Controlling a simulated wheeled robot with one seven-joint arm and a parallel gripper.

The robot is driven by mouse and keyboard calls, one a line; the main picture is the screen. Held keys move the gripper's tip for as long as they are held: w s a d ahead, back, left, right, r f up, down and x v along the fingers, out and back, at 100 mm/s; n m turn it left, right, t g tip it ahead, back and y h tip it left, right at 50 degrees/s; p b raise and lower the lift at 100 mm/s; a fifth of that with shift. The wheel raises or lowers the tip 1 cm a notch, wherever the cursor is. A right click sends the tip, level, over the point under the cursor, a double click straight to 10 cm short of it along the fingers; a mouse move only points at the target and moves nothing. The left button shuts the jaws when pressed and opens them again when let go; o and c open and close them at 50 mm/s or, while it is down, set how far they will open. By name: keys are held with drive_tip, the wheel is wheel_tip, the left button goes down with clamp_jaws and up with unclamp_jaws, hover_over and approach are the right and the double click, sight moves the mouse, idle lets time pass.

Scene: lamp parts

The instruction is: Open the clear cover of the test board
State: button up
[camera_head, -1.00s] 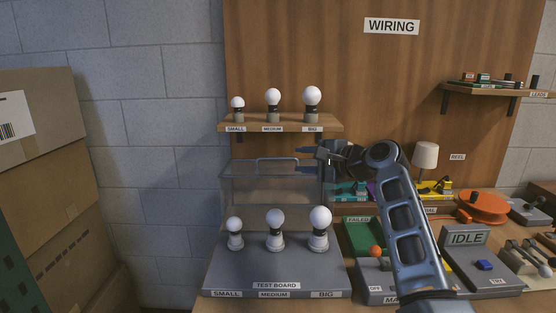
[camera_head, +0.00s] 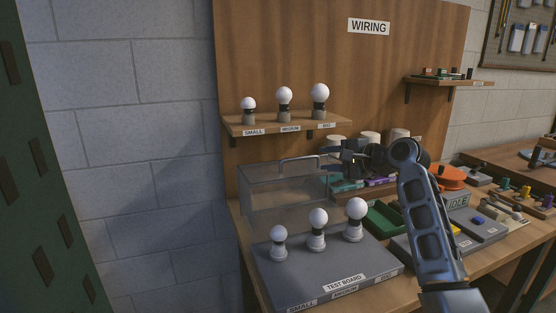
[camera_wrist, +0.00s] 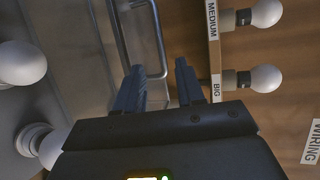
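The grey test board (camera_head: 330,277) lies on the bench with three white bulbs on it. Its clear cover (camera_head: 262,196) appears raised at the back of the board, behind the bulbs. The grey handle (camera_head: 300,158) is on the cover's top edge. My gripper (camera_head: 328,156) is just right of the handle in the head view. In the wrist view my gripper (camera_wrist: 160,82) has its two dark fingers apart, with the end of the handle (camera_wrist: 150,74) showing just beyond and between them. I cannot tell whether they touch it.
A wooden shelf (camera_head: 290,128) with three bulbs is close above the cover. A green tray (camera_head: 385,218), an orange reel (camera_head: 450,177) and control boxes stand right of the board. A block wall (camera_head: 130,150) is at left, with open space before it.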

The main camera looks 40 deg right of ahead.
sight(304, 158)
drive_tip(key=x, duration=0.7)
drive_tip(key=shift+w+a+p, duration=0.1)
drive_tip(key=shift+w+p, duration=0.2)
drive_tip(key=shift+p, duration=0.1)
drive_tip(key=shift+f, duration=0.1)
clamp_jaws()
